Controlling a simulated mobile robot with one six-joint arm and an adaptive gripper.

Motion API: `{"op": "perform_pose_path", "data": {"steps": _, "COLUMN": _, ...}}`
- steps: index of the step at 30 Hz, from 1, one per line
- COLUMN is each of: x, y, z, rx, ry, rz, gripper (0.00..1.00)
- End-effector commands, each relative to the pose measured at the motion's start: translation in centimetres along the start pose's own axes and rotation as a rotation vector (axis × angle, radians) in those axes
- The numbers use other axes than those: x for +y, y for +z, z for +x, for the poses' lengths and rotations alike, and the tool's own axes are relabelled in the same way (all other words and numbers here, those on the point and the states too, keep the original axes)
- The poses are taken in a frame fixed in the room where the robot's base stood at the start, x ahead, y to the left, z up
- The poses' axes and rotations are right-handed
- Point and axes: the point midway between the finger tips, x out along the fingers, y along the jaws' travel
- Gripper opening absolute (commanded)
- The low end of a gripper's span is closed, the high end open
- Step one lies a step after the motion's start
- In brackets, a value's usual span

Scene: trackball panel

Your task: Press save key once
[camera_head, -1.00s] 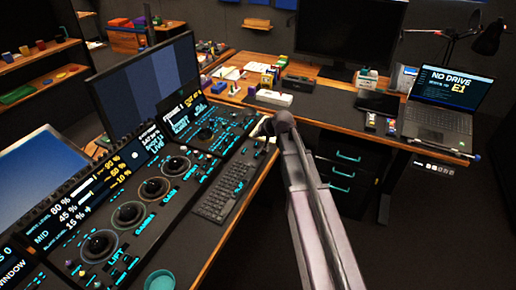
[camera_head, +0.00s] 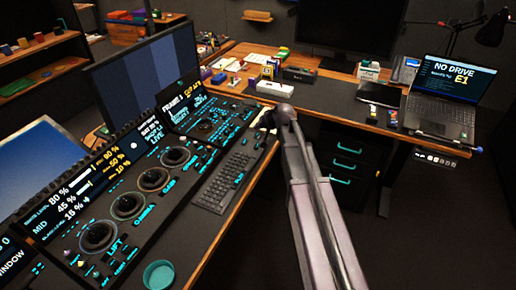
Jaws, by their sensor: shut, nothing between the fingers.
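The trackball panel (camera_head: 176,185) runs along the left desk, with several dark trackballs in rings and cyan-lit keys and labels. Its far section (camera_head: 207,124) has a small screen, another trackball and rows of small cyan-marked keys. I cannot pick out the save key, as the key labels are too small to read. My arm reaches up from the bottom right. My gripper (camera_head: 263,131) is small and partly hidden by the wrist; it is shut and empty, over the desk just right of the panel's far end. I cannot tell whether it touches anything.
A black keyboard (camera_head: 228,178) lies right of the panel. A teal round container (camera_head: 158,274) stands at the near edge. A large monitor (camera_head: 147,82) rises behind the panel. The back desk holds a laptop (camera_head: 446,100) and small items. Open floor lies right of my arm.

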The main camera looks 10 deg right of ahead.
Motion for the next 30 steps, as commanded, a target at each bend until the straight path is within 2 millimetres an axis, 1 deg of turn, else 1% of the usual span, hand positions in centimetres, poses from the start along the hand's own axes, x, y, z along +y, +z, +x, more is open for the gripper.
{"op": "perform_pose_path", "data": {"steps": 1, "x": 0.5, "y": 0.4, "z": 0.6, "rx": 0.000, "ry": 0.000, "rz": 0.000, "gripper": 0.00}}
{"op": "perform_pose_path", "data": {"steps": 18, "x": 2.9, "y": 2.8, "z": 3.9, "rx": 0.000, "ry": 0.001, "rz": 0.001, "gripper": 0.00}}
{"op": "perform_pose_path", "data": {"steps": 24, "x": 3.4, "y": 3.3, "z": 4.5, "rx": 0.001, "ry": 0.001, "rz": 0.001, "gripper": 0.00}}
{"op": "perform_pose_path", "data": {"steps": 30, "x": 3.5, "y": 3.4, "z": 4.7, "rx": 0.001, "ry": 0.001, "rz": 0.001, "gripper": 0.00}}
